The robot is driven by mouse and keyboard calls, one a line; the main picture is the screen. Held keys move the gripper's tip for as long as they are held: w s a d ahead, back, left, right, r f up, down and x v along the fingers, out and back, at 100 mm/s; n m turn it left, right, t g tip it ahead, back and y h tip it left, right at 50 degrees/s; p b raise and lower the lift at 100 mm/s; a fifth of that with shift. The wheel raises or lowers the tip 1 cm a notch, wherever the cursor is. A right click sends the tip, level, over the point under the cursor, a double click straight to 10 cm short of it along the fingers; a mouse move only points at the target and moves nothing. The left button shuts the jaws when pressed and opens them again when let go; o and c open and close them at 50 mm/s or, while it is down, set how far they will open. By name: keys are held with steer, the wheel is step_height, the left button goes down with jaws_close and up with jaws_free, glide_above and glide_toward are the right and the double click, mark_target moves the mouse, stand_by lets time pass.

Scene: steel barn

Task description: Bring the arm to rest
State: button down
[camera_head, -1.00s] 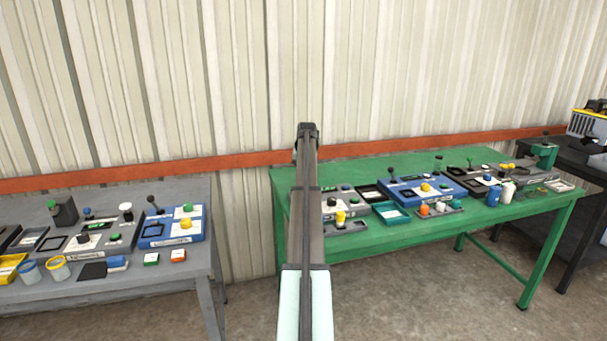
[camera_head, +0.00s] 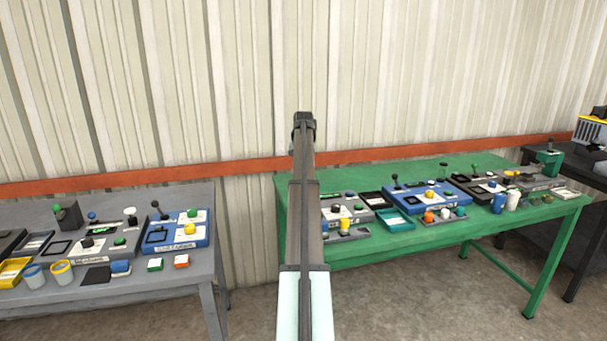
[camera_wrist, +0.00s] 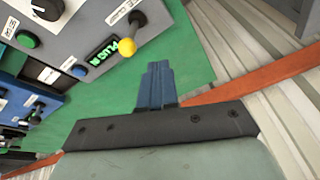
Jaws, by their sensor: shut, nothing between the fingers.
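My gripper (camera_wrist: 158,70) shows in the wrist view, with its blue fingers together and nothing between them. It points toward the edge of a green surface and the ribbed wall, and looks clear of the grey control panel (camera_wrist: 75,45) at upper left, though the gap is hard to judge. That panel has a yellow-knobbed lever (camera_wrist: 127,47) and a lit "PLUG IN" display. In the head view my arm stands upright in the middle; its gripper cannot be made out there.
A green table (camera_head: 375,255) at right holds control panels, a teal tray (camera_head: 397,222) and a blue bottle (camera_head: 499,202). A grey table (camera_head: 190,290) at left holds panels and cups. A dark bench (camera_head: 566,170) stands far right. The ribbed wall (camera_head: 240,80) is behind; floor shows between tables.

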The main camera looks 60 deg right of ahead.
steer(key=v, duration=0.6)
steer(key=shift+s+r, duration=0.2)
steer(key=shift+r, duration=0.15)
steer(key=shift+d, duration=0.15)
